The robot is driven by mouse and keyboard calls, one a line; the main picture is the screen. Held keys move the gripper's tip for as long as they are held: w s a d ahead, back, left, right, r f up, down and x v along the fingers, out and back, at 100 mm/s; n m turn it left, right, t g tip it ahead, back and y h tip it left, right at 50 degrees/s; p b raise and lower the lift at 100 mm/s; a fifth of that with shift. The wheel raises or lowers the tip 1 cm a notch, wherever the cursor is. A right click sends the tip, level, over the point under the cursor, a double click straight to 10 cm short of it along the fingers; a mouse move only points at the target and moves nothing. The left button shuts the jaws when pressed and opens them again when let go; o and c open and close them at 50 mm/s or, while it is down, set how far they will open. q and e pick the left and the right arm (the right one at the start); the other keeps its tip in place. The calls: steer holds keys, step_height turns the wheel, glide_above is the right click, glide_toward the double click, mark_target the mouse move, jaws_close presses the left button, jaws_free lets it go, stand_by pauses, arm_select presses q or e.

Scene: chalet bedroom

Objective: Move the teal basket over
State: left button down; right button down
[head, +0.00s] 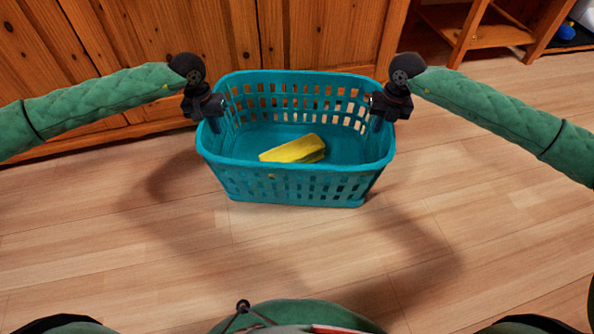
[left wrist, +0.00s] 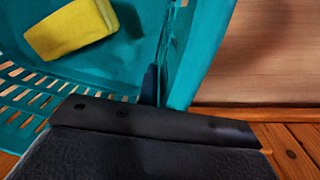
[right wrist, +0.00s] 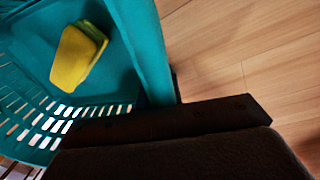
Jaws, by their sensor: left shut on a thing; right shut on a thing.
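The teal basket (head: 295,180) is a rectangular plastic basket with slotted walls, in the middle of the head view. A yellow folded cloth or sponge-like item (head: 293,149) lies inside on its floor. My left gripper (head: 209,110) is shut on the basket's left rim, and my right gripper (head: 382,108) is shut on its right rim. The left wrist view shows the basket wall (left wrist: 205,45) between the fingers, with the yellow item (left wrist: 70,30) beyond. The right wrist view shows the basket wall (right wrist: 146,50) at the jaws and the yellow item (right wrist: 78,55) inside.
A wooden cabinet front (head: 150,60) stands close behind the basket. An open wooden shelf (head: 475,30) is at the back right, with a blue object (head: 566,31) at the far right edge. The plank floor (head: 120,240) is clear in front and to both sides.

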arm_select(q)
steer(key=shift+a+f+b, duration=0.15)
steer(key=shift+f+b, duration=0.35)
steer(key=shift+f, duration=0.1)
arm_select(e)
steer(key=shift+d+f, duration=0.1)
steer(key=shift+f, duration=0.5)
arm_select(q)
steer(key=c, duration=1.6)
jaws_free()
steer(key=shift+r, duration=0.1)
arm_select(e)
steer(key=c, duration=1.6)
jaws_free()
steer(key=shift+r, duration=0.1)
arm_select(q)
steer(key=shift+o, duration=0.2)
arm_select(e)
steer(key=shift+o, duration=0.2)
arm_select(q)
step_height(320, 180, up, 12)
steer(key=a, duration=0.1)
arm_select(e)
step_height(320, 180, up, 12)
steer(key=d, duration=0.1)
arm_select(q)
steer(key=shift+a, duration=0.1)
arm_select(e)
steer(key=shift+d, duration=0.1)
